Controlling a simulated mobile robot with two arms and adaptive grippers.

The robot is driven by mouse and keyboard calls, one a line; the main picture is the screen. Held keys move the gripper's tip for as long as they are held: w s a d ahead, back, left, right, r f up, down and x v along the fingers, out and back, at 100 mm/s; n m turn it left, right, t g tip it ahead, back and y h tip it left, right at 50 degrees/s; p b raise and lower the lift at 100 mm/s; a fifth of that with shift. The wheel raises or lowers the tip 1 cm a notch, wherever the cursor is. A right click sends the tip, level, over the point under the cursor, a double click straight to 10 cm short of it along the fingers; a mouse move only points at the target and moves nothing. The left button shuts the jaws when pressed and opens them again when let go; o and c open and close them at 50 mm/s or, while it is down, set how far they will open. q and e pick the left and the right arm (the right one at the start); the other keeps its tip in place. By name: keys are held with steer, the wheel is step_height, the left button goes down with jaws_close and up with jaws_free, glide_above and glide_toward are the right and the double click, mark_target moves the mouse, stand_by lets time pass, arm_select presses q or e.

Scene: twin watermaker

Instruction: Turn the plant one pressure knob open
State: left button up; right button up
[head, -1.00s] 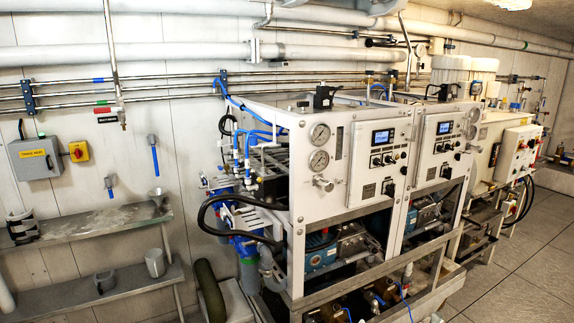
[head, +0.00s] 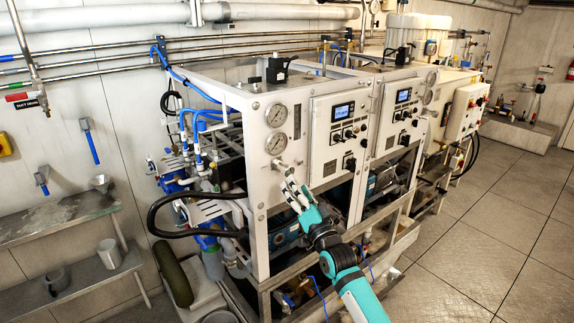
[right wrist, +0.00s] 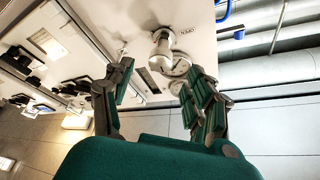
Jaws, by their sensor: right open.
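Plant one is the nearer white cabinet (head: 313,172) in the head view. Its metal pressure knob (head: 280,164) sits on the front panel, below two round gauges, partly hidden by my gripper. My right gripper (head: 290,185) is just below and in front of the knob. In the right wrist view the knob (right wrist: 161,50) is a pale metal cylinder standing out from the panel. My left gripper is not in view.
The upper gauge (head: 277,115) and lower gauge (head: 276,143) are close above the knob. A control panel with a lit display (head: 343,111) is to the right. A black hose (head: 185,203) loops at the cabinet's left. The tiled floor (head: 470,250) at right is clear.

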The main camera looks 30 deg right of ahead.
mark_target(290, 173)
steer(key=x, duration=0.3)
steer(key=p+x, duration=0.1)
steer(key=x, duration=0.2)
steer(key=shift+r, duration=0.25)
steer(key=shift+w, duration=0.4)
steer(key=shift+w+d+p, duration=0.1)
steer(key=shift+w+p, duration=0.15)
steer(key=shift+p, duration=0.05)
steer(key=shift+r, duration=0.1)
jaws_close()
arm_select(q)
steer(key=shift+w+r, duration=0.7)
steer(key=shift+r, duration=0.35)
